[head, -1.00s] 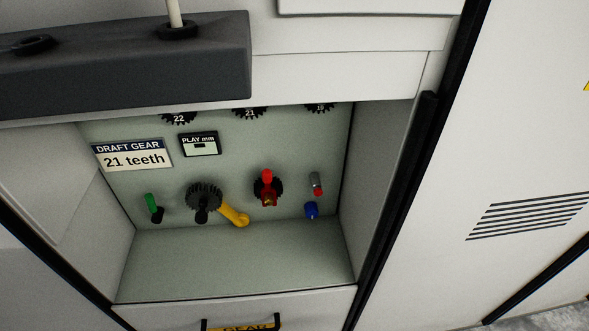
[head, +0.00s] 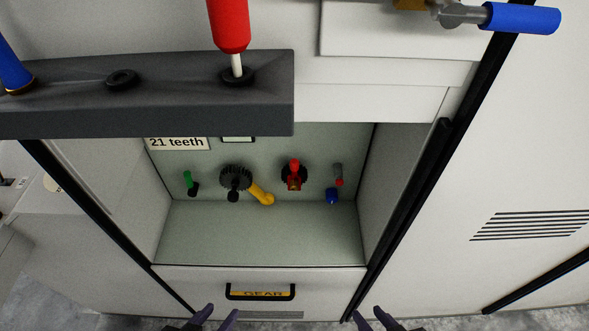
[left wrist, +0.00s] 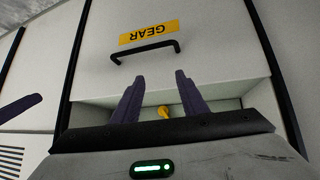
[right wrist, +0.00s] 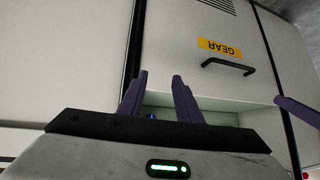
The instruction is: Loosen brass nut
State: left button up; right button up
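No nut shows clearly. A red part on a dark gear (head: 294,174) in the recess has a small brass-coloured spot (head: 294,184) at its lower end, too small to tell whether it is a nut. My left gripper (head: 215,316) is open and empty at the lower edge of the head view, below the recess; its fingers (left wrist: 160,92) also show apart in the left wrist view. My right gripper (head: 370,317) is open and empty further right; its fingers (right wrist: 158,88) are apart in the right wrist view. Both are clear of the recess parts.
A yellow lever (head: 262,195), black gear (head: 236,178), green handle (head: 187,178) and blue knob (head: 332,196) are in the recess. A drawer handle (head: 260,291) juts out below. A dark tool rack (head: 180,115) overhangs it, holding a red-handled tool (head: 229,25). A blue-handled tool (head: 522,18) is at upper right.

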aim_at(293, 183)
jog(key=k, duration=0.5)
jog(key=u, duration=1.45)
jog(key=i, duration=0.8)
jog(key=z, duration=3.7)
jog(key=k, duration=0.85)
jog(key=u, duration=1.25)
